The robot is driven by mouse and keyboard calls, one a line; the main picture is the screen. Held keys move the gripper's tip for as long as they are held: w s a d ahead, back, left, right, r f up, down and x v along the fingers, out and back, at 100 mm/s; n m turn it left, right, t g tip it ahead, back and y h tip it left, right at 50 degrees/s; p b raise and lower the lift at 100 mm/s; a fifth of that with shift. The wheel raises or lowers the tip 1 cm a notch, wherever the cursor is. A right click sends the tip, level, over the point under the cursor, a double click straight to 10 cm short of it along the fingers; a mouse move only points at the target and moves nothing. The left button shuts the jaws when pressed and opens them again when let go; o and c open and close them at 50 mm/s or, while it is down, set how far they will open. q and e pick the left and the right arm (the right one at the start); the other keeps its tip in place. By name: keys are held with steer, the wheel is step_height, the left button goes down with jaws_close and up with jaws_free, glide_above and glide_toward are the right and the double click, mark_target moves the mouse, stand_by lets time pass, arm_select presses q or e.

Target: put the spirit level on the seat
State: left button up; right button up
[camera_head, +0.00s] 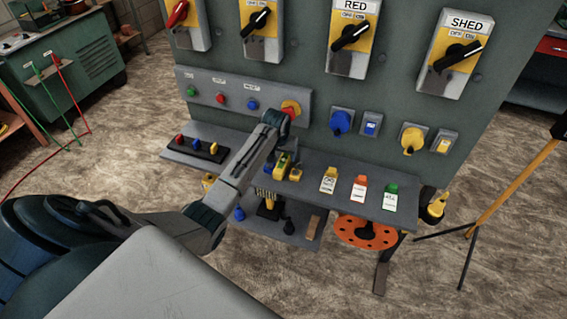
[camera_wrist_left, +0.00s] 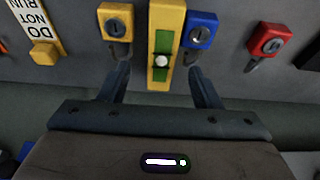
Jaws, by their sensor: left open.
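The spirit level is a yellow bar with green parts and a round pale vial. In the left wrist view the spirit level (camera_wrist_left: 163,75) stands upright in the picture, between the two dark fingers. My left gripper (camera_wrist_left: 160,70) is open, with one finger on each side of it and visible gaps. In the head view the spirit level (camera_head: 284,162) is on the grey shelf of the panel, partly hidden by my left gripper (camera_head: 274,156). My right gripper is not in view. I cannot make out which part is the seat.
Yellow (camera_wrist_left: 115,22), blue (camera_wrist_left: 200,28) and red (camera_wrist_left: 268,40) padlocks lie close around the level. Tags (camera_head: 360,188) lie along the shelf (camera_head: 315,182). Switches stand on the panel (camera_head: 310,65) behind. An orange disc (camera_head: 365,232) and a tripod (camera_head: 470,235) are to the right.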

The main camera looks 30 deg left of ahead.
mark_target(283, 160)
arm_select(q)
steer(key=shift+p+x, duration=0.35)
steer(key=shift+x, duration=1.7)
steer(key=shift+a, duration=0.15)
steer(key=c, duration=1.2)
steer(key=shift+r, duration=0.15)
steer(key=shift+c, duration=0.2)
